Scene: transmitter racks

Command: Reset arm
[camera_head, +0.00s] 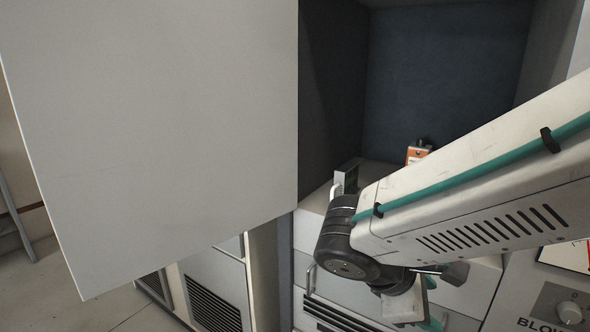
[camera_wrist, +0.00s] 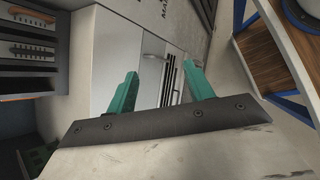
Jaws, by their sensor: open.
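My gripper shows in the wrist view (camera_wrist: 160,88) with its two green fingers apart and nothing between them. Beyond the fingers is a pale cabinet front (camera_wrist: 115,55) with a bar handle and dark vent slots. In the head view my white arm with a green cable reaches in from the right and bends down at a dark joint. The gripper end (camera_head: 425,305) is partly hidden below that joint, in front of the rack's drawer fronts.
A large pale door panel (camera_head: 150,120) stands open at the left. Behind the arm is an open dark-walled compartment (camera_head: 440,80) holding an orange item (camera_head: 418,153) and a small grey box (camera_head: 347,177). A knob panel (camera_head: 555,305) is at lower right. The wrist view shows a wooden-topped blue frame (camera_wrist: 285,60).

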